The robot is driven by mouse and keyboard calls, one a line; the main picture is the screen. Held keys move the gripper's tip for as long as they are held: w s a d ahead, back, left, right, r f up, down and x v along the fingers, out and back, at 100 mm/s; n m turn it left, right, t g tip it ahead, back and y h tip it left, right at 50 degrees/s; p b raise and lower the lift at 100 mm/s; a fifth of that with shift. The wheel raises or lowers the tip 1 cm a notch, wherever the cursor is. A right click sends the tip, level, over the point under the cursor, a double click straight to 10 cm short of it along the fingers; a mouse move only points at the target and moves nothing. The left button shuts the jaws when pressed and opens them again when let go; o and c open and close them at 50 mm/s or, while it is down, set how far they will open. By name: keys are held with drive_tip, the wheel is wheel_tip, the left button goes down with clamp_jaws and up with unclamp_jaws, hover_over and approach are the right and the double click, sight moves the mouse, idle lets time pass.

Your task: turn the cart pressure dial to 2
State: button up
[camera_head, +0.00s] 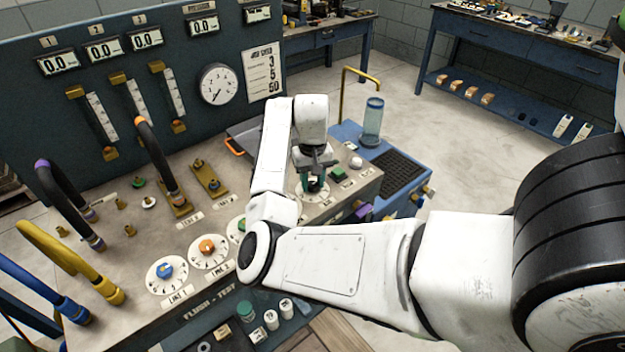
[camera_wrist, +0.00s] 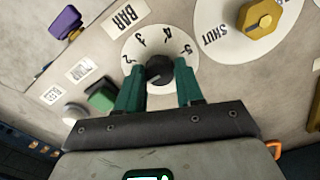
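The dial with the BAR label shows in the wrist view as a round white plate (camera_wrist: 137,45) with figures 2 to 5 around a dark knob (camera_wrist: 159,69). In the head view the plate (camera_head: 302,193) is partly hidden under my gripper. My gripper (camera_wrist: 160,73) points down at it, one green finger on each side of the knob; it also shows in the head view (camera_head: 313,184). The fingers lie very close to the knob; whether they press on it cannot be told. A pale mark shows on the knob's gripper-side edge; the setting is unclear.
A dial with a yellow knob (camera_wrist: 259,18) and SHUT marking is beside it. A green button (camera_wrist: 102,97) and purple part (camera_wrist: 64,22) lie on the other side. A blue cart (camera_head: 395,200) with a clear cylinder (camera_head: 372,122) stands right. Coloured hoses (camera_head: 70,260) rise at left.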

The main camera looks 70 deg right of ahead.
drive_tip(key=c, duration=0.6)
drive_tip(key=shift+r+m, duration=0.1)
drive_tip(key=shift+m, duration=0.2)
drive_tip(key=m+p, duration=0.2)
drive_tip(key=m, duration=0.1)
drive_tip(key=shift+m, duration=0.3)
drive_tip(key=shift+m+p, duration=0.9)
drive_tip(key=shift+m, duration=1.3)
drive_tip(key=o, duration=1.1)
drive_tip(key=shift+c, duration=0.2)
